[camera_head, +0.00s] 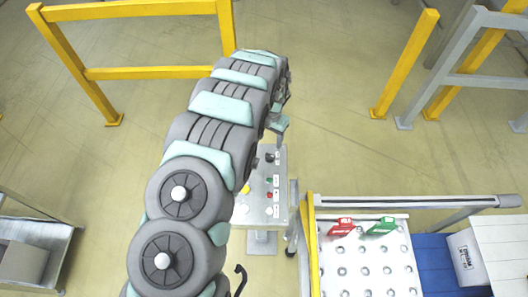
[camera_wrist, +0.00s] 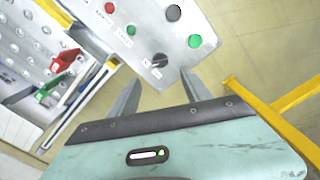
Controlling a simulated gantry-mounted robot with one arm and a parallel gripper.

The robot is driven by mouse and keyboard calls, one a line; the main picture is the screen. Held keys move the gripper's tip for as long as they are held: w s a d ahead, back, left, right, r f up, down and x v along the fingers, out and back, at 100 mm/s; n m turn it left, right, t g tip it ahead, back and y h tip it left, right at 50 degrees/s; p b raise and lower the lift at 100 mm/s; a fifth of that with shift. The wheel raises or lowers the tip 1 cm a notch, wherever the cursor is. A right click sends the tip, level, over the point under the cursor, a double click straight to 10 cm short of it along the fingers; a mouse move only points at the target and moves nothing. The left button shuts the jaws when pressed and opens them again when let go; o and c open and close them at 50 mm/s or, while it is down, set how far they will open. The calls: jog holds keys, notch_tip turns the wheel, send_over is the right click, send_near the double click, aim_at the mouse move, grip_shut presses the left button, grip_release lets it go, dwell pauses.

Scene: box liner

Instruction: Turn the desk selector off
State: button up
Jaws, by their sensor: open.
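The desk (camera_head: 250,212) is a grey control panel on a stand, partly hidden behind my arm in the head view. In the wrist view its panel face (camera_wrist: 146,12) fills the top middle. The selector (camera_wrist: 158,61) is a dark round knob near the panel's lower edge, with small white labels beside it. Its exact setting is too small to read. My gripper (camera_wrist: 160,77) is open and empty, with one finger to each side of the selector in the picture. I cannot tell whether it touches. In the head view, the gripper is mostly hidden by my arm.
Beside the selector are a green button (camera_wrist: 194,41), a black knob (camera_wrist: 173,13), another green button (camera_wrist: 131,30) and a red button (camera_wrist: 109,8). A perforated white table (camera_head: 340,250) with red (camera_head: 341,227) and green (camera_head: 381,227) pieces stands right. Yellow rails (camera_head: 150,73) stand behind.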

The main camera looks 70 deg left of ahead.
aim_at(269, 156)
jog(key=shift+f+p, duration=0.5)
jog(key=shift+f, duration=4.8)
jog(key=shift+c, duration=0.6)
grip_shut()
